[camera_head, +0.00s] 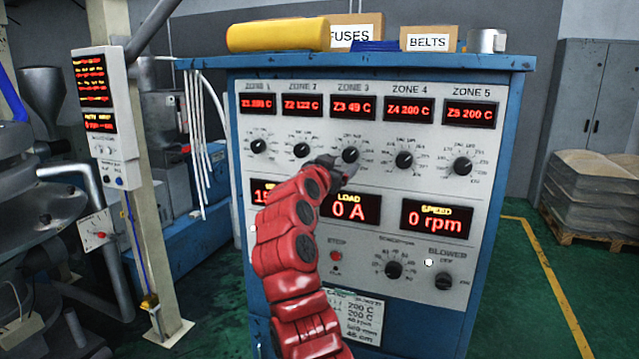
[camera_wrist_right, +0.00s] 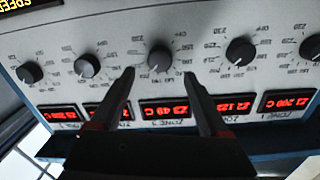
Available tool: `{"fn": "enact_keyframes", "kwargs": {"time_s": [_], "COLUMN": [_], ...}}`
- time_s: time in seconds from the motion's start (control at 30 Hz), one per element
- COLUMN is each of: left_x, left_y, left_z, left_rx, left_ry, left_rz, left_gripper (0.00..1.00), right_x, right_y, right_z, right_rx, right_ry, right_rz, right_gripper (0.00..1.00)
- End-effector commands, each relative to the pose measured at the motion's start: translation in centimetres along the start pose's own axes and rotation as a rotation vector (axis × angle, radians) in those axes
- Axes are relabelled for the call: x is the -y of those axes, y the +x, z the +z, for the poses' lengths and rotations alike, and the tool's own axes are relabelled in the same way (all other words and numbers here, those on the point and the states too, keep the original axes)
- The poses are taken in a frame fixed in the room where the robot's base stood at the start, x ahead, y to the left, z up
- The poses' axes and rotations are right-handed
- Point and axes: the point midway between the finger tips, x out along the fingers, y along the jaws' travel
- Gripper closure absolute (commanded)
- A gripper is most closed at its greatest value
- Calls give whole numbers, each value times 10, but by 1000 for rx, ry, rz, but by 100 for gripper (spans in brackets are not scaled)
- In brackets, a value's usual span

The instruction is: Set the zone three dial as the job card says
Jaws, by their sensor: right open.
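The zone three dial (camera_head: 350,154) is a black knob on the grey panel of a blue cabinet, in the middle of the upper row. Its display (camera_head: 352,108) reads Z3 49 C. My right gripper (camera_head: 343,165) is at this dial, open and empty. In the right wrist view, which is upside down, the dial (camera_wrist_right: 160,58) lies between and just beyond the two fingertips (camera_wrist_right: 158,74), and neither finger visibly grips it. The job card (camera_head: 362,312) is low on the cabinet, partly hidden by my right arm; lines like 200 C show. My left gripper is out of view.
Neighbouring dials for zone two (camera_head: 302,150) and zone four (camera_head: 404,160) sit close on either side. Below are the load display (camera_head: 350,207), red stop button (camera_head: 336,256) and blower knob (camera_head: 443,281). Boxes stand on the cabinet top. A post with a screen (camera_head: 97,95) stands left.

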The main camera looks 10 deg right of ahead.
Motion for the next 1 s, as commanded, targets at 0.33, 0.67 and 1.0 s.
{"fn": "enact_keyframes", "kwargs": {"time_s": [0.33, 0.67, 1.0], "left_x": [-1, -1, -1], "left_y": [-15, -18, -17], "left_z": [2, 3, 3], "left_rx": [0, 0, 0], "left_ry": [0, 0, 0], "left_rz": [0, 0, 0], "left_gripper": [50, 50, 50], "right_x": [1, 0, 3], "right_y": [-81, -114, -113], "right_z": [3, 1, 3], "right_rx": [1, 1, -8], "right_ry": [1, -1, -12], "right_rz": [-4, 0, -10], "right_gripper": [21, 21, 21]}}
